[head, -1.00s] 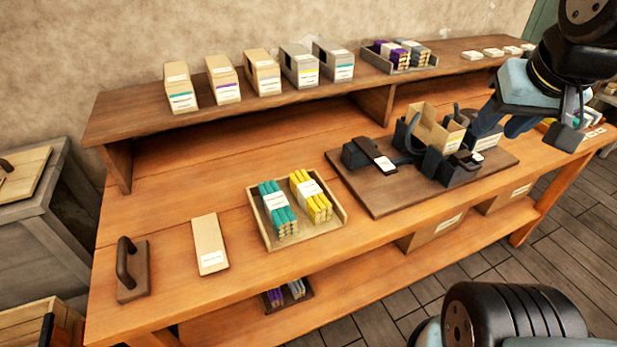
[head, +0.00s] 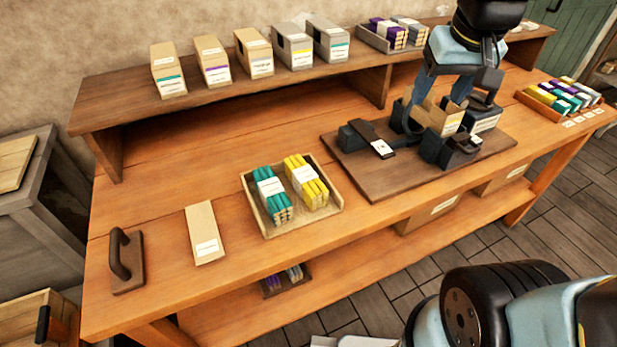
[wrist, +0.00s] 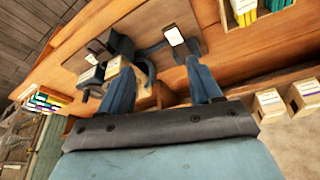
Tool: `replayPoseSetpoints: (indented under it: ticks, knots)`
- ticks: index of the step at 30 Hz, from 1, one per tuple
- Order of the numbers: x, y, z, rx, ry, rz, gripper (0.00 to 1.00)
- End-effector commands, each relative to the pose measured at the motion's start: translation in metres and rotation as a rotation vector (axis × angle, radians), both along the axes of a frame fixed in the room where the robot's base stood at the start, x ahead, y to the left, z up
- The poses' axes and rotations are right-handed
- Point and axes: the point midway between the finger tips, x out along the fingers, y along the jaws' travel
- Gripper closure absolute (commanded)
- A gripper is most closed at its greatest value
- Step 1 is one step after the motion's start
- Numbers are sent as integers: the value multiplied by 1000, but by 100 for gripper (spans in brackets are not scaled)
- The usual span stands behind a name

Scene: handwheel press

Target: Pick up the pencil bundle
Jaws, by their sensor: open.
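A teal pencil bundle (head: 272,194) and a yellow pencil bundle (head: 306,181) lie side by side, each with a white band, in a shallow wooden tray (head: 333,209) on the bench. Both show partly at the top right of the wrist view, teal (wrist: 279,4) and yellow (wrist: 246,17). A purple bundle (head: 386,33) and a grey bundle (head: 409,30) lie in another tray on the raised shelf. My gripper (head: 440,98) is open and empty, above or beside the press fixture, right of the bench tray. Its blue fingers also show in the wrist view (wrist: 160,68).
The press board (head: 375,186) carries dark blocks and an open tan box (head: 438,117). Several cartons (head: 254,54) stand on the raised shelf. A flat tan carton (head: 205,232) and a handled block (head: 127,262) lie left. A rack of bundles (head: 563,96) sits at the right end.

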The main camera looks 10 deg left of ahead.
Motion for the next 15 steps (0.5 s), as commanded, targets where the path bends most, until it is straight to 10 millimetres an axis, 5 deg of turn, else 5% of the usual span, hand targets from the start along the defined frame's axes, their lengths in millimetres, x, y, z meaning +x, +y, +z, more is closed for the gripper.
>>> replayPoseSetpoints:
  ticks: [6,15]
  knots:
    - [30,60,-31,-28,95,125,36]
    - [47,150,-85,-74,215,287,36]
